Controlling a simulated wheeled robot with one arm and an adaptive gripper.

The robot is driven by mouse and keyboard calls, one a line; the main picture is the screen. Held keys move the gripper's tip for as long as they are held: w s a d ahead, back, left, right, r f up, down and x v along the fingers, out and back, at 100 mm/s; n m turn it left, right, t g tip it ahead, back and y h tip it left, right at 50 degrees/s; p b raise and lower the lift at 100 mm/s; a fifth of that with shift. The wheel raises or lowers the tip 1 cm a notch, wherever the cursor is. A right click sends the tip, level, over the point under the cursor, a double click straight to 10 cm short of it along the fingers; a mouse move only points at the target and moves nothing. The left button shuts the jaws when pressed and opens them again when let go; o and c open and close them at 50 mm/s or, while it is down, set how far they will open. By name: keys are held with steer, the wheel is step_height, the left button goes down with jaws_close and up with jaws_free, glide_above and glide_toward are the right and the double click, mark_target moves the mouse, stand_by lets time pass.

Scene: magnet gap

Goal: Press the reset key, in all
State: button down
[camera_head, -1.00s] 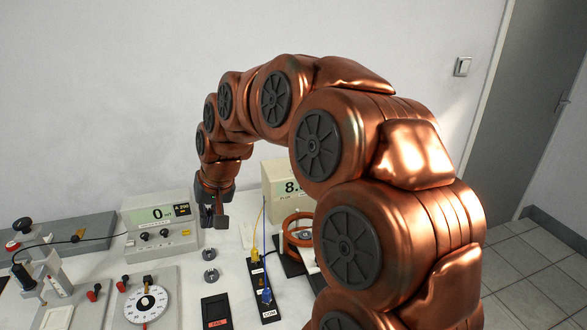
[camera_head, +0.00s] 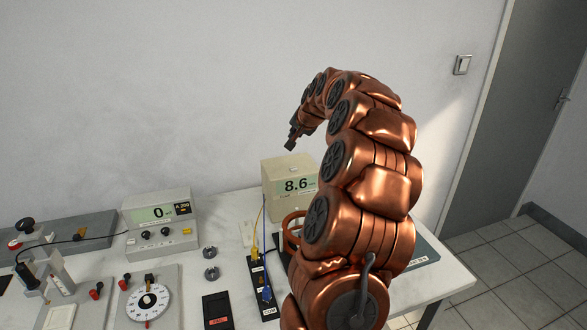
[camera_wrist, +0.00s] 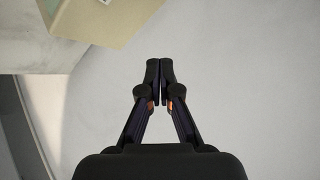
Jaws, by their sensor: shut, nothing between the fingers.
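My gripper (camera_head: 293,141) is up in the air above and a little behind the beige box with the 8.6 display (camera_head: 292,184). Its fingers are together and empty in the wrist view (camera_wrist: 160,68). The meter (camera_head: 160,222) stands at the back left of the table and its display reads 0. A small yellow key (camera_head: 187,231) sits at the right of its front panel. I cannot read a reset label on any key. My gripper is well apart from the meter and touches nothing.
A dial panel (camera_head: 148,302), a grey unit with a black knob (camera_head: 90,232), two dark rings (camera_head: 210,254) and a black terminal strip with wires (camera_head: 258,277) are on the table. My arm hides part of the copper coil (camera_head: 292,230). The wall (camera_head: 130,90) is behind.

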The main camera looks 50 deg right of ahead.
mark_target(295, 169)
stand_by(0.4)
step_height(295, 169, down, 8)
steer(key=shift+r+b, duration=0.1)
steer(key=shift+b, duration=1)
steer(key=shift+f, duration=0.45)
steer(key=shift+f+b, duration=0.15)
steer(key=shift+b, duration=0.15)
steer(key=shift+f+b, duration=0.25)
steer(key=shift+b, duration=0.05)
steer(key=shift+f+b, duration=0.35)
steer(key=shift+f, duration=0.15)
stand_by(1.0)
steer(key=shift+r, duration=0.9)
steer(key=shift+r, duration=0.15)
